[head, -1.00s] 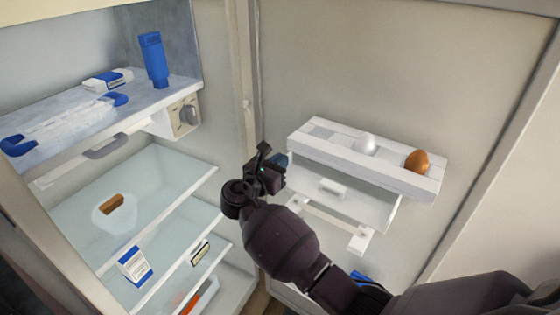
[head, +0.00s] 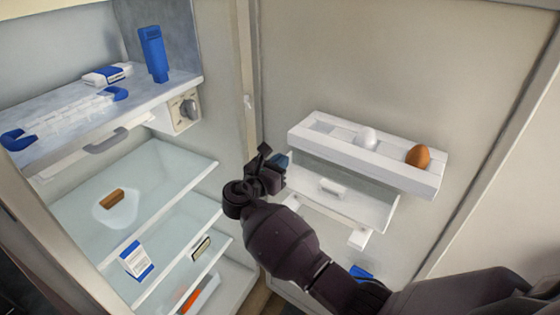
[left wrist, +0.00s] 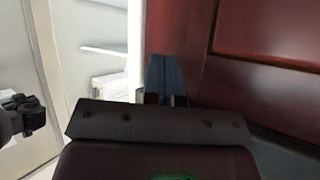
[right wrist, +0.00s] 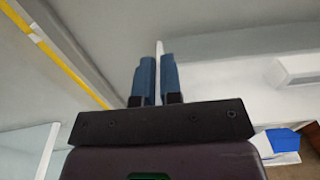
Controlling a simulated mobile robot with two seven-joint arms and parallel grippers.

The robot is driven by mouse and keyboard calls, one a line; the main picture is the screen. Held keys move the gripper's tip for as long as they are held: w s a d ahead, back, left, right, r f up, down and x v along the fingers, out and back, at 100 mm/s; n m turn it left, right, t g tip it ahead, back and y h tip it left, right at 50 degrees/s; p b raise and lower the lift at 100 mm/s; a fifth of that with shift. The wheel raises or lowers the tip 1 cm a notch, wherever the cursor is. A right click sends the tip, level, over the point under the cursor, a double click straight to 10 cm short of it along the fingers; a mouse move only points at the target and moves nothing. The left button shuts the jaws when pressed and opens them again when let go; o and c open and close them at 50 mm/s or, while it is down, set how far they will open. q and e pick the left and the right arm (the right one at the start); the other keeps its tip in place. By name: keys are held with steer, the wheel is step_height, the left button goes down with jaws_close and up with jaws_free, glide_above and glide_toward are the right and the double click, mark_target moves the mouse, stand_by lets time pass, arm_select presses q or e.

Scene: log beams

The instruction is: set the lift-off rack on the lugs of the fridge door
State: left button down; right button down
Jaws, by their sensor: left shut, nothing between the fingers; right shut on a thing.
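The rack (head: 345,195) is a pale, partly see-through bin with a white tab on its front, upright against the inner face of the fridge door (head: 340,60), just below a white egg tray. My right gripper (head: 281,161) is at its left end. In the right wrist view my right gripper (right wrist: 158,82) is shut on a thin white edge (right wrist: 159,55), the rack's end wall. White blocks (head: 358,238), apparently lugs, show below the rack; its contact with them is hidden. My left gripper (left wrist: 165,78) is shut and empty beside a dark red surface, outside the head view.
A blue item (head: 361,272) is low on the door. Left, fridge shelves (head: 150,200) hold a carton (head: 136,261) and a brown block (head: 113,198). A blue bottle (head: 153,55) stands above.

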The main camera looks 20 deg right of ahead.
steer(key=shift+f+b, duration=0.35)
steer(key=shift+f, duration=1.2)
steer(key=shift+f+b, duration=0.35)
steer(key=shift+f, duration=0.45)
steer(key=shift+f+b, duration=0.3)
steer(key=shift+f, duration=0.05)
stand_by(0.3)
steer(key=c, duration=1.5)
jaws_free()
steer(key=shift+f, duration=0.1)
steer(key=o, duration=0.9)
